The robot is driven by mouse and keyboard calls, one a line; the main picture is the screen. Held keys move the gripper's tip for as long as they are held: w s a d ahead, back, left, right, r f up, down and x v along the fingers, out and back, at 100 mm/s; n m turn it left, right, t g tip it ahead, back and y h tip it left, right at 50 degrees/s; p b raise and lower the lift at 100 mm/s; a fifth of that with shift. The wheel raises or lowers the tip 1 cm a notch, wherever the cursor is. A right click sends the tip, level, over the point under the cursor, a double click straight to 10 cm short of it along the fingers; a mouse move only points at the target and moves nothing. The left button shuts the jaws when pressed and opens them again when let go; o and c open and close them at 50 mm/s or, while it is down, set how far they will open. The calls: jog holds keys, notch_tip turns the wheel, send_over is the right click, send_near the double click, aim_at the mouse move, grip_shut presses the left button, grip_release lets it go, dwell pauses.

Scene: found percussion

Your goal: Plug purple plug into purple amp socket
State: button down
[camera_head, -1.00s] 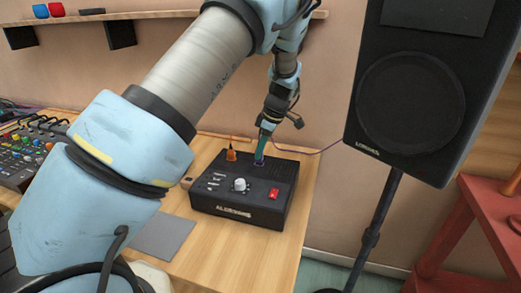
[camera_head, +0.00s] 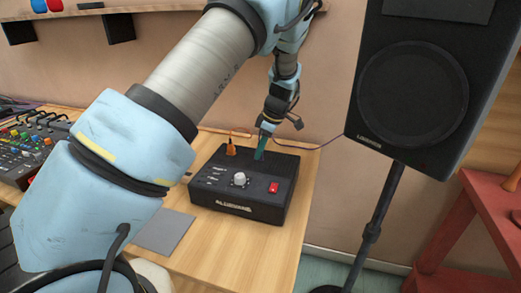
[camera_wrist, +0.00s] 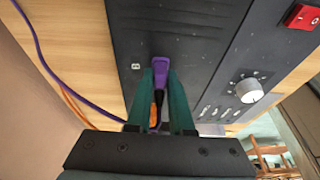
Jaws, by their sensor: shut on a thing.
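My gripper (camera_head: 259,156) has teal fingers and points down over the rear part of the black amp (camera_head: 238,204). In the wrist view my gripper (camera_wrist: 163,100) is shut on the purple plug (camera_wrist: 160,67), which shows between its fingertips. The plug is at the top face of the amp (camera_wrist: 190,40). The fingers and the plug hide the purple socket, so I cannot tell how far in the plug sits. A purple cable (camera_wrist: 65,85) runs at the left of the wrist view.
An orange plug (camera_head: 231,147) stands on the amp, left of my gripper. A knob (camera_head: 239,179) and a red switch (camera_head: 273,187) are nearer the front. A mixer (camera_head: 25,145) lies left, a grey pad (camera_head: 165,232) in front, and a speaker (camera_head: 412,90) right.

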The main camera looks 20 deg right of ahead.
jog(key=c, duration=0.7)
grip_release()
jog(key=b+v, duration=0.3)
jog(key=v, duration=0.7)
jog(key=shift+d+r, duration=0.15)
jog(key=shift+r, duration=0.2)
